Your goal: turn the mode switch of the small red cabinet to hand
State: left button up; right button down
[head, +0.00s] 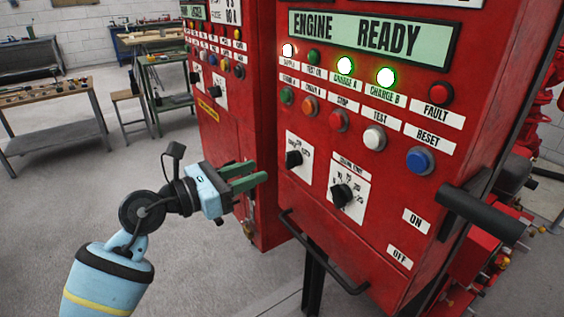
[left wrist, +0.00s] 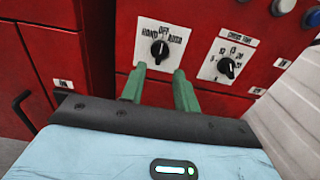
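The mode switch is a black knob (head: 293,159) on a white plate, low on the left of the front of the red cabinet (head: 330,235) with the ENGINE READY display. In the left wrist view the knob (left wrist: 159,49) sits below the labels HAND, OFF and AUTO. Its pointer seems to aim up toward OFF, but it is small. My left gripper (head: 260,170) is open and empty, its green fingers pointing at the panel left of the knob in the head view. In the left wrist view the knob lies ahead, between the fingertips (left wrist: 159,71), apart from them. My right gripper is not in view.
A second knob (head: 341,195) sits right of the switch. Coloured buttons and lamps are above. A black bar handle (head: 322,258) crosses below, and a thick black lever (head: 484,214) juts out at right. Another red cabinet (head: 235,130) stands at left.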

aim_at(286, 160)
pick_arm(q)
jog(key=x, duration=0.7)
jog(key=shift+w+d, duration=0.1)
jog(key=shift+d, duration=0.1)
jog(key=shift+c, duration=0.4)
grip_shut()
